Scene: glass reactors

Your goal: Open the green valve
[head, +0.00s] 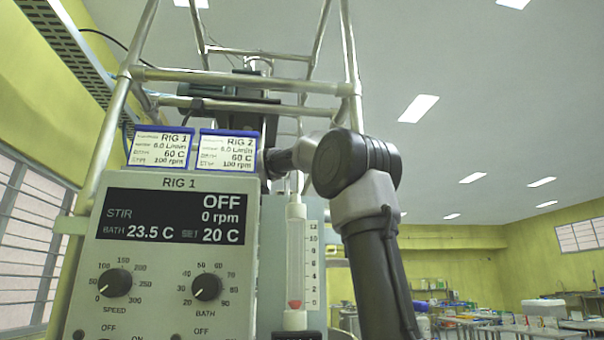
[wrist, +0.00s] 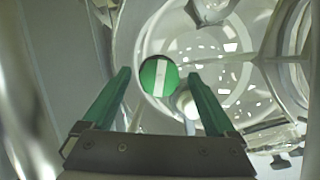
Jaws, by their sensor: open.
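The green valve (wrist: 158,77) shows in the wrist view as a round green knob with a white stripe running almost upright, slightly tilted. It is in front of a clear glass vessel (wrist: 215,50). My gripper (wrist: 158,84) is open, with one green finger on each side of the knob in the picture. The fingers look apart from the knob; how far the knob is beyond the fingertips I cannot tell. In the head view my arm reaches behind the RIG 1 panel, and the gripper and valve are hidden there.
The RIG 1 control panel (head: 165,262) reads OFF, with two dials. Two labelled cards (head: 194,149) stand on top of it. A flow tube (head: 296,262) with a red float is beside my arm. Metal frame bars (head: 240,79) surround the rig. Lab benches (head: 520,328) are far right.

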